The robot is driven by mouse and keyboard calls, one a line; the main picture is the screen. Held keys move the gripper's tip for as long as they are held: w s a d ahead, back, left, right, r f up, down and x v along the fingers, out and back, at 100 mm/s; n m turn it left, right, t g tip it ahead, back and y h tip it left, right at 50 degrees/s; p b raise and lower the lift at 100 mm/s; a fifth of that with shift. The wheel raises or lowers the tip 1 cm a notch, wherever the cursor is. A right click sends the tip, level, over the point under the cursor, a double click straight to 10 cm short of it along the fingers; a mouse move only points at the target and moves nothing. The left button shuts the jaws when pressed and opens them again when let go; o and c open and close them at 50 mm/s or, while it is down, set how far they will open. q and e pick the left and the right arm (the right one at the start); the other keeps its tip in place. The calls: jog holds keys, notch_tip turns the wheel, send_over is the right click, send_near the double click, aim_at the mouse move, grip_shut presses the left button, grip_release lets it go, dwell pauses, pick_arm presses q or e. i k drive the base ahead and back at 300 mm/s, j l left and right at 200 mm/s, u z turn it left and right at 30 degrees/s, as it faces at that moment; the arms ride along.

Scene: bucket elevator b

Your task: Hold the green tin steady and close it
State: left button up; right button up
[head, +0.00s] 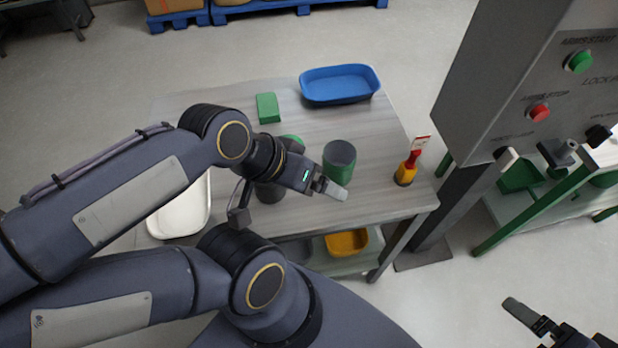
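A green tin (338,173) stands upright on the grey table, with a dark grey upper part or inside; I cannot tell which. My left gripper (330,187) is at its near side, overlapping its lower edge in the head view. I cannot tell whether it touches the tin or how far its fingers are apart. A green round thing (292,138), perhaps a lid, is partly hidden behind my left wrist. My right gripper (528,316) is at the lower right, away from the table; its opening is unclear.
On the table (385,200) are a blue tray (340,84), a green block (267,107), a dark cylinder (268,193) under my wrist, a white tray (182,212) and a yellow-red bottle (407,170). A grey control cabinet (510,75) stands right. A yellow bin (346,242) is below.

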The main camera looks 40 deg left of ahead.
aim_at(339, 156)
jog(key=u, duration=1.5)
